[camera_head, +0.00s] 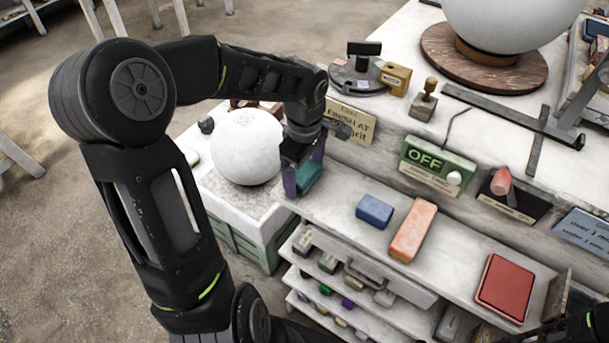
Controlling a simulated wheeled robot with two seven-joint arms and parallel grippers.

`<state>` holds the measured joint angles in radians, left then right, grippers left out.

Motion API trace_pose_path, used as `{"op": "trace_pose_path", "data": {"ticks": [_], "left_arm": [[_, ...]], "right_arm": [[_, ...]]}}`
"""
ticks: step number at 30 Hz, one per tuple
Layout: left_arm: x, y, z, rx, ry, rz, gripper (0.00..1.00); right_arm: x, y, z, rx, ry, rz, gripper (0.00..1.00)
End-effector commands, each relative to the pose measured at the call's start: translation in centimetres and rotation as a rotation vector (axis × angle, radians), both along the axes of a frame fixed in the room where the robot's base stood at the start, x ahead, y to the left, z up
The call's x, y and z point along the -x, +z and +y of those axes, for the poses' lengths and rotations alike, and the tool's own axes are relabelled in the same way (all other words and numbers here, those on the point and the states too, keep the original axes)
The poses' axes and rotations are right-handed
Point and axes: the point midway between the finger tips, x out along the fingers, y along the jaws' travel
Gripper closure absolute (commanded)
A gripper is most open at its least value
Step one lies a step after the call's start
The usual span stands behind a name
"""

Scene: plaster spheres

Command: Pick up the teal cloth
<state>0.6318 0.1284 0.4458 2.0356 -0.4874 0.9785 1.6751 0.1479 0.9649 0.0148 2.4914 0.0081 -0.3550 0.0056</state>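The teal cloth (308,178) shows as a small block-like piece at the left end of the upper shelf. My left gripper (303,172) reaches down over it from above. Its fingers are on either side of the cloth, and the cloth seems to fill the gap between them. I cannot tell whether the fingers press on it or whether it rests on the shelf. Part of the cloth is hidden by the gripper. A dark part of my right arm shows at the bottom right corner; its gripper is not visible.
On the shelf (340,212) lie a blue block (375,211), an orange-pink bar (413,231) and a red rectangular piece (504,287). A white sphere (246,146) stands close left of the gripper. A green OFF sign (437,158) is behind. Lower shelves hold several small items.

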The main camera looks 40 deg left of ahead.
Motion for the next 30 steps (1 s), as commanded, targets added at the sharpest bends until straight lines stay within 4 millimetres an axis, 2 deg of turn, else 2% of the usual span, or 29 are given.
{"op": "trace_pose_path", "data": {"ticks": [2, 18, 26, 30], "left_arm": [[0.0, 0.0, 0.0, 0.000, 0.000, 0.000, 0.18], [0.0, 0.0, 0.0, 0.000, 0.000, 0.000, 0.62], [0.0, 0.1, 0.0, 0.000, 0.000, -0.001, 0.63], [-0.1, 1.0, 0.1, -0.003, -0.001, -0.004, 0.63]], "right_arm": [[0.0, 0.0, 0.0, 0.000, 0.000, 0.000, 1.00], [0.0, 0.0, 0.0, 0.000, 0.000, 0.000, 1.00], [0.0, 0.0, 0.0, 0.000, 0.000, 0.000, 1.00], [0.0, -0.2, 0.0, 0.000, 0.000, 0.000, 1.00]]}}
